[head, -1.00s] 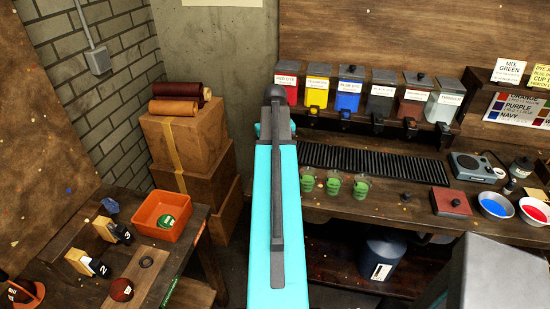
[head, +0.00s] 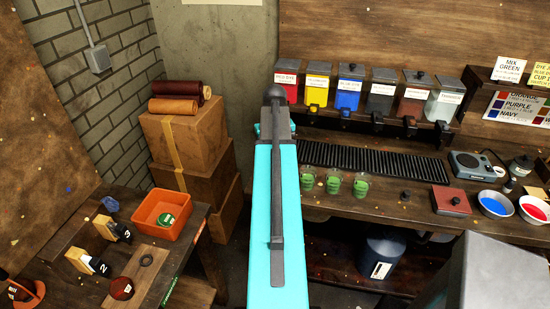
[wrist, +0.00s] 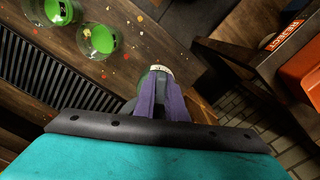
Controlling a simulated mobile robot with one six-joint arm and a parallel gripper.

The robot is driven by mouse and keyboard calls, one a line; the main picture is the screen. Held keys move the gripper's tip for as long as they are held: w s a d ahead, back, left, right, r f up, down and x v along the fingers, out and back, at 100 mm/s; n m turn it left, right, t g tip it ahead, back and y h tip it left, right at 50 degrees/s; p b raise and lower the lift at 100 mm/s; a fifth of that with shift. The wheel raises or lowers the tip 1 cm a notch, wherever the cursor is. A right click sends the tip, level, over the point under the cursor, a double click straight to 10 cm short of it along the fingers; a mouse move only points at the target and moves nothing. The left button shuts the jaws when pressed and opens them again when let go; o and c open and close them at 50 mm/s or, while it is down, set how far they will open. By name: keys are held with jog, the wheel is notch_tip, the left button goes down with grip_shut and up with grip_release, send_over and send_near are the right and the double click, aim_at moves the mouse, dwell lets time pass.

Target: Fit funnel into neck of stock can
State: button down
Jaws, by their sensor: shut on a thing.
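The dark blue can (head: 383,258) with a white label stands on the lower shelf under the right bench; the bench edge partly hides its top. In the wrist view, my gripper's purple fingers (wrist: 162,100) are closed on a grey-green piece (wrist: 153,74) with a pale end. It seems to be the funnel, but the fingers hide most of it and its shape is unclear. In the head view my own teal arm hides the gripper. In the wrist view, the held piece shows against the wooden bench beside the black ribbed mat.
Several green-filled cups (head: 333,183) stand near the bench's front edge, before the black ribbed mat (head: 372,163). Several dye containers (head: 349,92) line the back. At left, an orange bin (head: 162,222) sits on a low table, with stacked boxes (head: 185,140) behind.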

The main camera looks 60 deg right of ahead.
jog(key=shift+f, duration=0.5)
dwell(0.3)
jog(key=c, duration=1.7)
grip_release()
jog(key=shift+c, duration=0.2)
jog(key=shift+r, duration=0.1)
notch_tip(320, 180, up, 11)
jog(key=p, duration=0.5)
jog(key=shift+r, duration=1.3)
jog(key=shift+s, duration=0.15)
